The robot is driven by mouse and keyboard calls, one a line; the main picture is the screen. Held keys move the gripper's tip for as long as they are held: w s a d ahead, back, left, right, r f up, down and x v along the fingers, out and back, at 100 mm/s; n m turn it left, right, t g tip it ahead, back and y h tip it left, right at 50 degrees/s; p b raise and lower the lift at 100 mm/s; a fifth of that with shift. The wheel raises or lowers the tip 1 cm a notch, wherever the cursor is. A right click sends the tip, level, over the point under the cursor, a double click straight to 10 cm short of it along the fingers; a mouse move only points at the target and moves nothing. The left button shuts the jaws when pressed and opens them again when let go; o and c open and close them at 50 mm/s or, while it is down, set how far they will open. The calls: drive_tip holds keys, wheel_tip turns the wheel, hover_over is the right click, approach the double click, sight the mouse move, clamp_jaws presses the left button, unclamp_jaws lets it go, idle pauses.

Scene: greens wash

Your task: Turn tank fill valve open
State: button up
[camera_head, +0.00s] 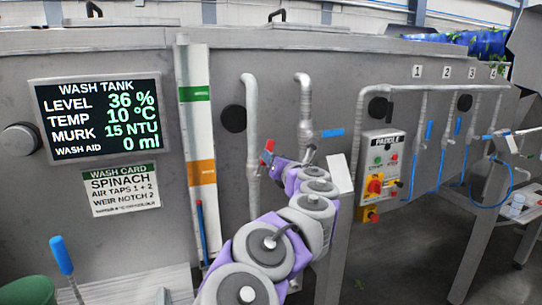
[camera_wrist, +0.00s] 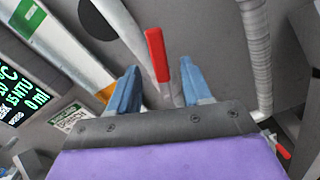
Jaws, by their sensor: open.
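A red valve lever (camera_head: 269,145) shows at the first grey pipe (camera_head: 251,110) on the tank front, right of the display. In the wrist view the red lever (camera_wrist: 156,53) stands between the blue fingers of my gripper (camera_wrist: 160,76). The fingers are open, one on each side of it, with a visible gap to each. In the head view my gripper (camera_head: 268,160) is right at the lever, and its fingers are partly hidden by my wrist. I see no label on this valve.
The wash tank display (camera_head: 97,115) reads level 36 %. A second pipe (camera_head: 305,110) with a blue lever (camera_head: 332,133) stands to the right. The paddle control box (camera_head: 380,170) is further right. A blue-handled tool (camera_head: 62,254) is at lower left.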

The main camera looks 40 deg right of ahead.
drive_tip(key=v, duration=1)
drive_tip(key=shift+s+p, duration=0.3)
drive_tip(key=shift+p, duration=0.1)
drive_tip(key=shift+d, duration=0.1)
